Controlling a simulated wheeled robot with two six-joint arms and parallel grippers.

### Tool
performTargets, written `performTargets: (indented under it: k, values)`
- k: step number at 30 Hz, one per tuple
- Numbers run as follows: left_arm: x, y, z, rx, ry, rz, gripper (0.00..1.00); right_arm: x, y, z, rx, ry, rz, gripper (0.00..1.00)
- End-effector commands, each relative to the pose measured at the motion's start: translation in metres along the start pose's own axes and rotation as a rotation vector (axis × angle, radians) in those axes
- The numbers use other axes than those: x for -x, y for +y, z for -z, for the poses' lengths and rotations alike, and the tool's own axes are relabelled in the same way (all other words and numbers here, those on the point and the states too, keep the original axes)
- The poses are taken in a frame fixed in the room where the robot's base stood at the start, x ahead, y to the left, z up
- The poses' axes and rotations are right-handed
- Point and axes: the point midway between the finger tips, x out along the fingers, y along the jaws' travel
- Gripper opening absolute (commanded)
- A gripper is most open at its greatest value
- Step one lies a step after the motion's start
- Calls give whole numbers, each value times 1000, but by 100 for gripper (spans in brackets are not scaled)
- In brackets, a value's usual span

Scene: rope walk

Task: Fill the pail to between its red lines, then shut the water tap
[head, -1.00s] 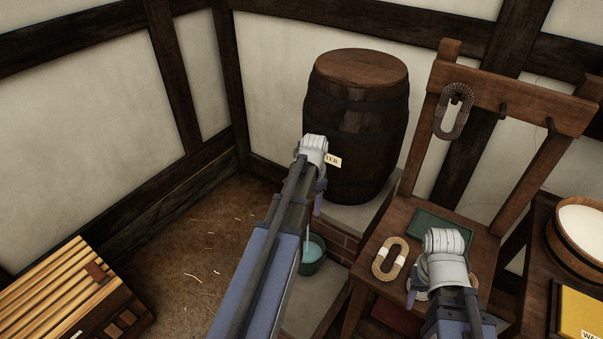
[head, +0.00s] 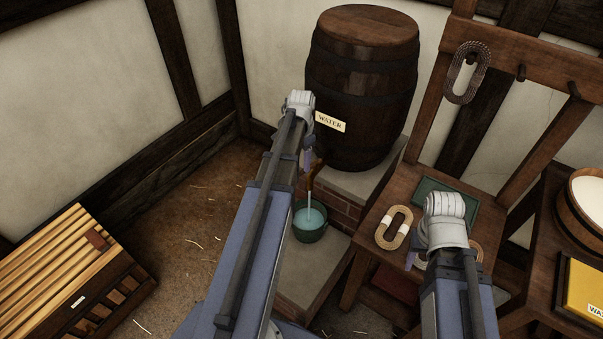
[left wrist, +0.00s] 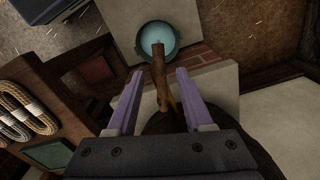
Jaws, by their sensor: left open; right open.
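A dark green pail (head: 309,235) stands on a low stone step below the barrel. Pale blue water shows inside it, and a thin stream falls into it from the wooden tap (head: 316,181). I cannot make out the red lines. The barrel (head: 362,90) bears a WATER label. My left gripper (head: 308,160) is beside the tap, its fingers mostly hidden by my arm. In the left wrist view, its two purple fingers (left wrist: 157,102) are apart with the brown tap (left wrist: 160,75) between them, and the pail (left wrist: 172,46) lies beyond. My right gripper (head: 412,258) is open above the bench, mostly hidden.
A wooden bench (head: 400,240) right of the barrel holds rope coils (head: 394,227) and a green tray (head: 447,193). Another coil (head: 467,72) hangs on its back rail. A slatted wooden box (head: 70,270) stands at left. The floor between is clear.

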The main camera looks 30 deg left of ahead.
Motion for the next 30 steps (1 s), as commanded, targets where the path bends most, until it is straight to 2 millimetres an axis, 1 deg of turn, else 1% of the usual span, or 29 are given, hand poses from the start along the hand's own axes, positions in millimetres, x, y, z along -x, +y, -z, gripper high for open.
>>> performTargets:
  k: [1, 6, 10, 18, 30]
  values:
    - [-15, 0, 0, 0, 0, 0, 51, -14, -1, 1, 0, 0, 0, 50]
    - [-32, 0, 0, 0, 0, 0, 51, -31, -3, 2, 0, 0, 0, 50]
    - [-35, 0, 0, 0, 0, 0, 51, -35, -3, 2, 1, 0, 0, 50]
    - [-34, 0, 0, 0, 0, 0, 50, -34, -3, 2, 1, 0, 0, 50]
    - [-34, 0, 0, 0, 0, 0, 5, -34, -3, 2, 1, 0, 0, 50]
